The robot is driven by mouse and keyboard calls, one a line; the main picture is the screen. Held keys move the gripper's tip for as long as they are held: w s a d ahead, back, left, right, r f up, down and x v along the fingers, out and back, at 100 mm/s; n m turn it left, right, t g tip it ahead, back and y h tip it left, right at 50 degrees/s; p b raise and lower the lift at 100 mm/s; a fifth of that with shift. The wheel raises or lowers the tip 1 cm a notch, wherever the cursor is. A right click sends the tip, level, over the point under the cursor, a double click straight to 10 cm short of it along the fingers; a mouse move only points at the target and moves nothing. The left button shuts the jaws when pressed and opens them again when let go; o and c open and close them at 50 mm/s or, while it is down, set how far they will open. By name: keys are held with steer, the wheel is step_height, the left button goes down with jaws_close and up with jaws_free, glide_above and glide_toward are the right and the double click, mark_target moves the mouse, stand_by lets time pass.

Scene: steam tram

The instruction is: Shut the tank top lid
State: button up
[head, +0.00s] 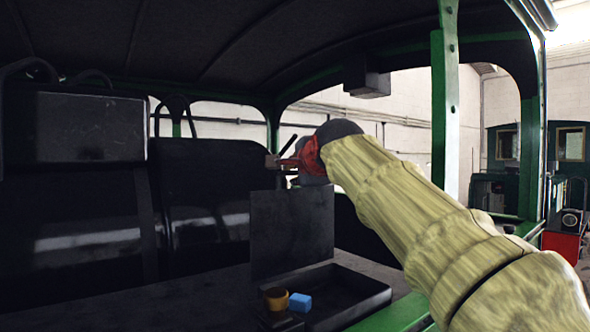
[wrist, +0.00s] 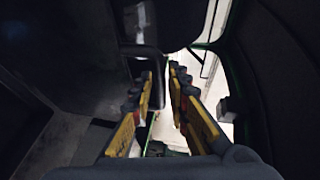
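The tank top lid (head: 292,233) appears to be the dark flat panel standing upright in the head view. It rises at the back of a shallow dark recess with a raised rim (head: 362,304) in the tank top (head: 200,300). My gripper (head: 273,161) is above the panel's top edge in the head view, with a gap visible between them. In the wrist view my gripper (wrist: 162,82) has its yellow-sided fingers apart, with nothing clearly held between them. I cannot tell which dark surface in the wrist view is the lid.
An orange-yellow cup (head: 276,298) and a blue block (head: 300,302) are at the recess's near left corner. A green post (head: 445,110) stands behind my arm. A dark box (head: 90,127) is at the left.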

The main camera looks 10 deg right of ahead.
steer(key=shift+w, duration=0.2)
steer(key=shift+c, duration=0.7)
jaws_close()
steer(key=shift+f, duration=0.1)
